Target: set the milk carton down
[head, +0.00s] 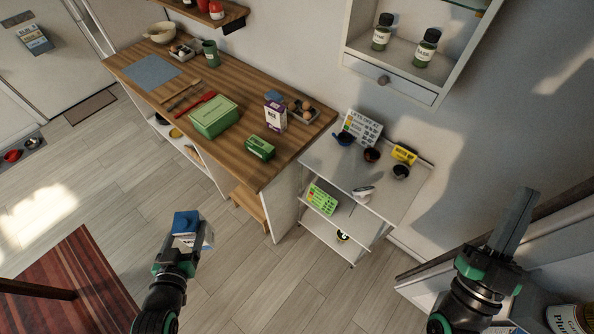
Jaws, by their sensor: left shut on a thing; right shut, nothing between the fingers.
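The milk carton (205,237) is white with a blue top and shows at the lower left of the head view. My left gripper (190,243) is shut on it and holds it over the floor, apart from any surface. The gripper's fingers hide part of the carton. My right gripper (513,222) is shut and empty at the lower right, in front of the wall.
The wooden counter (290,137) carries a green box (214,117), a small green box (260,147), a purple-and-white carton (274,115) and eggs. A white shelf cart (325,175) with bowls stands right of it. A wall cabinet (405,60) hangs above. The floor between is clear.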

